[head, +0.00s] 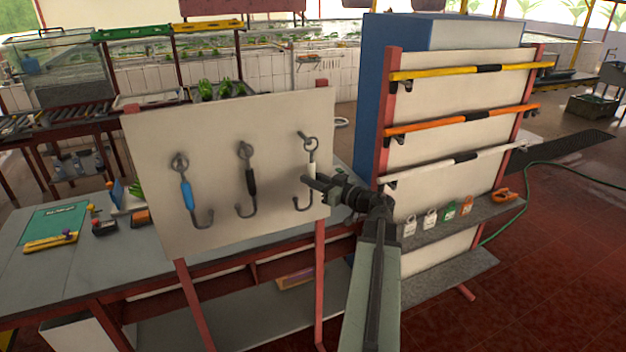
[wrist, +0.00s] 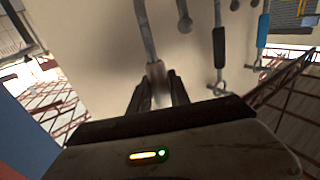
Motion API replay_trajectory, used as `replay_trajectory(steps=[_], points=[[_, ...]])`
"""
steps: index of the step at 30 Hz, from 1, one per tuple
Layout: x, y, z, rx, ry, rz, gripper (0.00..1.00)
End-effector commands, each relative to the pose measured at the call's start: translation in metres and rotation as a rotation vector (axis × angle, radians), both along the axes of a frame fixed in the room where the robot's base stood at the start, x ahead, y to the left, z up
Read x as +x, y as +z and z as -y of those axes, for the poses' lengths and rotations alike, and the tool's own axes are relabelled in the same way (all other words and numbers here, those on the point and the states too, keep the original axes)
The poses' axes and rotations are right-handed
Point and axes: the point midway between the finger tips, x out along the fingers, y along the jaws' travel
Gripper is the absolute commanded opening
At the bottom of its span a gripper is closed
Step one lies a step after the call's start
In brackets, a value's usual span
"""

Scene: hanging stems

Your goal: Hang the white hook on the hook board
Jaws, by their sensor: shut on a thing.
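The white hook (head: 312,171) has a white grip section, a metal ring at its top and a curved metal end below. It is upright in front of the right part of the hook board (head: 226,225). My gripper (head: 309,181) is shut on its white section, also seen between the fingers in the wrist view (wrist: 155,70). The hook's ring is close beside a peg (head: 301,135) at the ring's upper left. I cannot tell whether the peg passes through the ring. In the wrist view the ring is hidden behind my gripper.
A blue hook (head: 187,194) and a black hook (head: 251,181) hang on the board to the left. A rack with yellow, orange and white bars (head: 460,158) stands close on the right. Padlocks sit on its shelf (head: 455,221). A grey table (head: 90,260) is behind the board.

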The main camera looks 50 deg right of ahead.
Motion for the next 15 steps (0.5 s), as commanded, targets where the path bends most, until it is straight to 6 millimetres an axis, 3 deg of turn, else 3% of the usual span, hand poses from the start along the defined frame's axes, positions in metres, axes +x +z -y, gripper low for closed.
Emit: replay_trajectory(steps=[15], points=[[0.0044,0.0002,0.0025,0.000,0.000,0.001,0.00]])
